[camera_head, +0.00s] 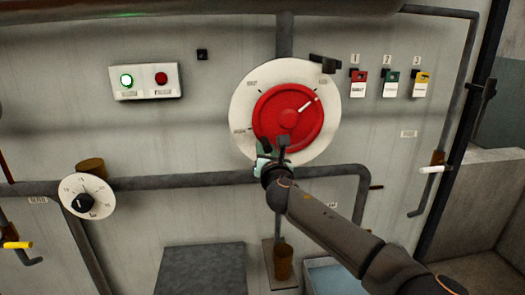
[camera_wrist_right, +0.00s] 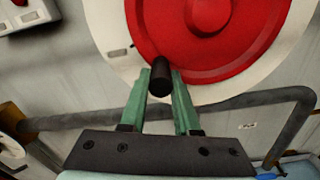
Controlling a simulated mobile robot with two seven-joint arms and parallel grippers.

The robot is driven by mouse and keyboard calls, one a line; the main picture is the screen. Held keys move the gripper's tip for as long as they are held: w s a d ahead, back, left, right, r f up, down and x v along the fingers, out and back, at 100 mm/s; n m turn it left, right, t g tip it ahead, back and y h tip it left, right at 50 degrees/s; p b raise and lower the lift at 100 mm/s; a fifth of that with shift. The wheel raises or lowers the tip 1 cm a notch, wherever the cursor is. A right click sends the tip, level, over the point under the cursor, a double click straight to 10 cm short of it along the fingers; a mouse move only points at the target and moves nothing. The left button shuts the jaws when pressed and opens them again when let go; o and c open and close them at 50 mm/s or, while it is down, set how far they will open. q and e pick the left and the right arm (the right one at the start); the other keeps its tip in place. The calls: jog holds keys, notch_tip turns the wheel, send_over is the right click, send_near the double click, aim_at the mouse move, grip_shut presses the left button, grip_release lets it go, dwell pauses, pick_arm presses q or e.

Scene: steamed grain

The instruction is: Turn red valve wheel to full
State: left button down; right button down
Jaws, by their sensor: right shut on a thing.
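The red valve wheel (camera_head: 270,112) is mounted on a round white dial plate (camera_head: 328,88) on the wall. The wheel's white pointer line (camera_head: 308,105) points to the upper right, close to a tick there; the small dial labels are hard to read. A dark handle knob (camera_wrist_right: 160,80) sticks out from the wheel's lower edge. My right gripper (camera_head: 272,150) is at the wheel's bottom. In the right wrist view its green fingers (camera_wrist_right: 160,88) are shut on the knob, one on each side. My left gripper is not in view.
A grey pipe (camera_head: 190,181) runs across below the wheel. Left are a panel with a lit green button (camera_head: 127,81) and a red button (camera_head: 161,79), and a small white dial (camera_head: 97,190). Right hang several coloured tags (camera_head: 390,88). A grey box (camera_head: 200,268) stands below.

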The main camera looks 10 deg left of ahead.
jog(key=shift+w+d+r, duration=0.15)
jog(key=shift+w+d, duration=0.2)
jog(key=shift+d, duration=0.35)
dwell(0.4)
dwell(0.3)
jog(key=c, duration=0.8)
grip_release()
jog(key=shift+d, duration=0.1)
jog(key=shift+o, duration=0.7)
jog(key=shift+s+a+f, duration=0.15)
jog(key=shift+a+f, duration=0.05)
jog(key=shift+a, duration=0.05)
jog(key=shift+s, duration=0.2)
jog(key=v, duration=1.2)
